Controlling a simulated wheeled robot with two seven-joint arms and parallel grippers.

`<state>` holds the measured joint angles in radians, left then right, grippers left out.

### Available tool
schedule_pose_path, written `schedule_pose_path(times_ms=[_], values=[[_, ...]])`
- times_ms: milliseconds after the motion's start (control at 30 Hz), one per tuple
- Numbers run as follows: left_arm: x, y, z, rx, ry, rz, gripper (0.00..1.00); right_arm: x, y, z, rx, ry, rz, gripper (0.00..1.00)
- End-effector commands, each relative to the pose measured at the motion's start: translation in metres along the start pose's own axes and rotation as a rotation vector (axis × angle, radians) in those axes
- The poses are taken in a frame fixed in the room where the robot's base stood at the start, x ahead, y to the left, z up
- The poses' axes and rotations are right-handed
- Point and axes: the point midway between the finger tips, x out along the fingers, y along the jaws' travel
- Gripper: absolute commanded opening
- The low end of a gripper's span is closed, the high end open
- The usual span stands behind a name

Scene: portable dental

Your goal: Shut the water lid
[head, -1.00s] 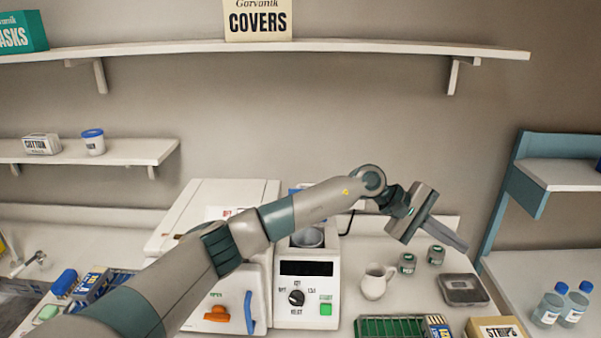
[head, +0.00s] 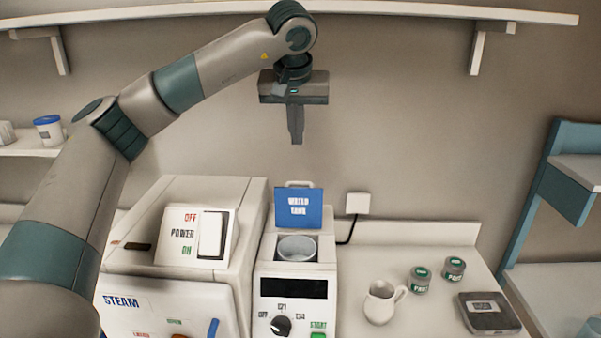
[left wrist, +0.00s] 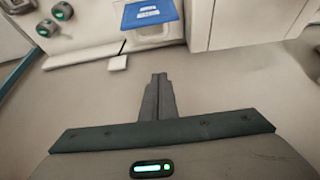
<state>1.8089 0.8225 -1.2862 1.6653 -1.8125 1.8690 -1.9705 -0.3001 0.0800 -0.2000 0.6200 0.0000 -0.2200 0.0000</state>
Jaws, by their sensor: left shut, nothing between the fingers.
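The blue water tank lid (head: 299,208) stands upright, open, at the back of the white machine, above the round opening of the tank (head: 297,248). My left gripper (head: 297,138) is shut and empty, pointing down, well above the lid and apart from it. In the left wrist view the lid (left wrist: 150,14) shows at the top, beyond the shut fingers (left wrist: 157,80). My right gripper is in neither view.
A white steam unit (head: 180,300) with a power switch (head: 212,234) stands left of the tank. A white pitcher (head: 383,301), two small jars (head: 420,279) and a grey scale (head: 489,312) stand to the right. A shelf (head: 400,12) runs above.

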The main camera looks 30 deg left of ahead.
Motion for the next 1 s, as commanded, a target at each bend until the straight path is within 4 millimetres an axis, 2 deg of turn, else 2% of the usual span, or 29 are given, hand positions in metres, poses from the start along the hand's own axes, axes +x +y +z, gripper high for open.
schedule_pose_path(times_ms=[267, 467, 667, 1000], values=[[0.001, 0.001, 0.0, 0.001, -0.002, 0.002, 0.0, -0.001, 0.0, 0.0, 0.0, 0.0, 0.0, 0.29], [0.009, 0.002, 0.0, 0.0, -0.003, 0.003, 0.0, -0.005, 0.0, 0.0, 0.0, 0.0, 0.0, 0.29], [0.031, 0.001, 0.0, 0.001, -0.005, 0.001, 0.0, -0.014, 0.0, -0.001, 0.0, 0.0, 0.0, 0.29], [0.09, 0.002, 0.0, 0.001, -0.006, 0.001, 0.0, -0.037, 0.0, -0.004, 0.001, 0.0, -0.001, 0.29]])
